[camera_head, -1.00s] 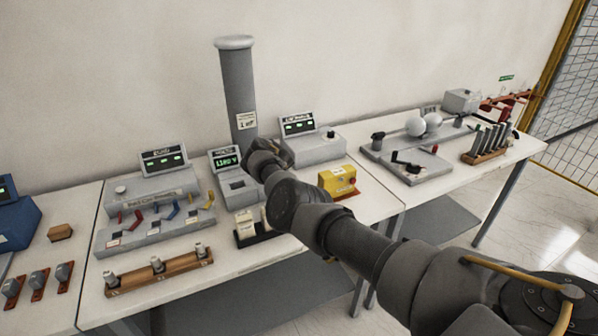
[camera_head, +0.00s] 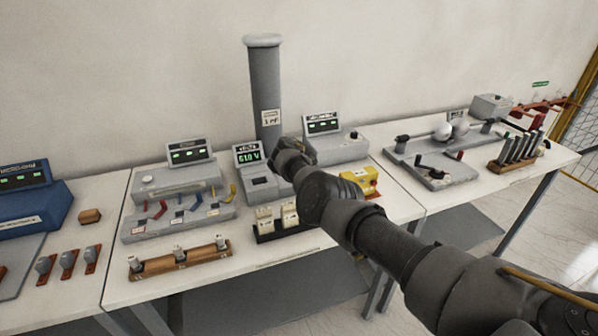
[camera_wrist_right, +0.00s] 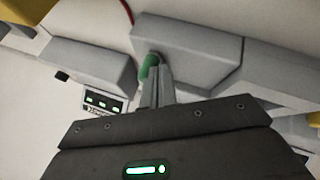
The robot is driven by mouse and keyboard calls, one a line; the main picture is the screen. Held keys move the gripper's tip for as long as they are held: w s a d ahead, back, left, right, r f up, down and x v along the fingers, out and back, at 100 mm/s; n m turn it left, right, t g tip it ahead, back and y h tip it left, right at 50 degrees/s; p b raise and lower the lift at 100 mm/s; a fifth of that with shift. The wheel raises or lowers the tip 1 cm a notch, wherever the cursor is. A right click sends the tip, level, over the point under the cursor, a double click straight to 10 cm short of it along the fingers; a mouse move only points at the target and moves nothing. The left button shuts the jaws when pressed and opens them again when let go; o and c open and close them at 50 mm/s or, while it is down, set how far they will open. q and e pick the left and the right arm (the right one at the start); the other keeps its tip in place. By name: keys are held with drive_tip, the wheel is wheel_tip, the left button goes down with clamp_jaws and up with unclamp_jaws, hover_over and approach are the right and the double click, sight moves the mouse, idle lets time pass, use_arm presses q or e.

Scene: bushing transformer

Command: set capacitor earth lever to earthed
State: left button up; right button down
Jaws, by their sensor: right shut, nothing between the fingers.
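The capacitor is a tall grey column (camera_head: 266,90) with a "1 nF" label, at the back of the middle table. A green-tipped lever (camera_wrist_right: 150,65) shows in the right wrist view, on a grey housing (camera_wrist_right: 185,50); in the head view my right gripper hides that spot. My right gripper (camera_head: 287,158) is in front of the column's base. In the wrist view its narrow fingers (camera_wrist_right: 157,84) are together, empty, right beside the green tip; I cannot tell whether they touch it. My left gripper is not in view.
A small meter (camera_head: 248,153) reading about 61.0 V stands left of my gripper. A yellow box (camera_head: 361,181) sits close to its right. A white-tagged rack (camera_head: 277,221) is in front. A panel with coloured levers (camera_head: 181,214) is at left.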

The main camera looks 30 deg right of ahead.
drive_tip(key=s+a+r+p, duration=0.5)
drive_tip(key=s+a+r, duration=0.1)
drive_tip(key=r, duration=0.2)
drive_tip(key=shift+s+a, duration=0.25)
drive_tip(key=shift+s, duration=0.1)
drive_tip(key=shift+r, duration=0.1)
idle(0.3)
